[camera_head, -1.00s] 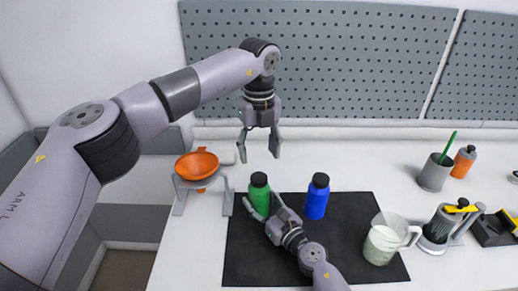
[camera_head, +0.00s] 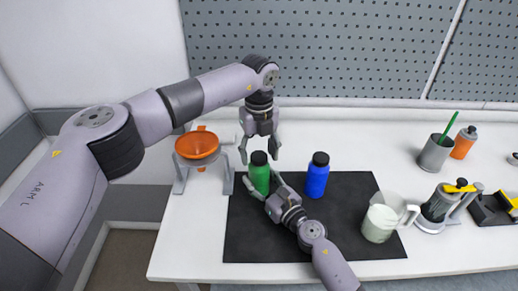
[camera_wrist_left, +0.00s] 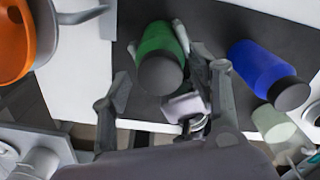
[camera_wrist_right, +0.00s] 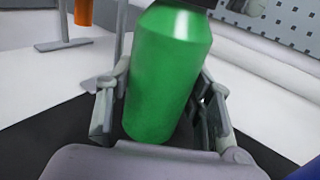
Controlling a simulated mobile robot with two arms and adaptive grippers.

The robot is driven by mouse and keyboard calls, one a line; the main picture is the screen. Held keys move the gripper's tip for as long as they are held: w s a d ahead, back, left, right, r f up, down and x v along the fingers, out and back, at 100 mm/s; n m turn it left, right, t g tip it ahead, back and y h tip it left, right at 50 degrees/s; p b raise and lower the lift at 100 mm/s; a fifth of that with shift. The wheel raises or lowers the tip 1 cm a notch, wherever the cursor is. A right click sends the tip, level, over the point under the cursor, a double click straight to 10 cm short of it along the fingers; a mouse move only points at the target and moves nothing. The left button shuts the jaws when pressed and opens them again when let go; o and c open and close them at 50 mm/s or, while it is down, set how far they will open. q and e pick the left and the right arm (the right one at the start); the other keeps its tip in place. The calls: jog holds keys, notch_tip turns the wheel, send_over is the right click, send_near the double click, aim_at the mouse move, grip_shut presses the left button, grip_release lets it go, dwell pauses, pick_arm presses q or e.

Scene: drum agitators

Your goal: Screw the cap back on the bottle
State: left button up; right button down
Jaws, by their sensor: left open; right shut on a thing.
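The green bottle (camera_head: 259,180) stands upright on the black mat, with its black cap (camera_head: 259,158) on top. The bottle also shows in the right wrist view (camera_wrist_right: 165,75), between the fingers of my right gripper (camera_wrist_right: 160,105), which is shut on its body. My left gripper (camera_head: 260,155) is open and points down at the cap, its fingers to either side of it. In the left wrist view the cap (camera_wrist_left: 160,75) shows from above, between and beyond the open fingers (camera_wrist_left: 165,85). Whether the cap is fully seated cannot be told.
A blue bottle (camera_head: 317,180) with a black cap stands close by on the mat (camera_head: 270,240). An orange funnel (camera_head: 197,145) sits in a stand at left. A pitcher (camera_head: 380,222), a grey cup (camera_head: 435,155) and an orange bottle (camera_head: 464,143) stand at right.

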pick_arm(q)
jog(key=c, duration=1.3)
jog(key=shift+o, duration=0.2)
jog(key=m, duration=1.6)
jog(key=shift+m, duration=0.4)
jog(key=m, duration=0.7)
jog(key=shift+m, duration=0.4)
jog(key=o, duration=1.3)
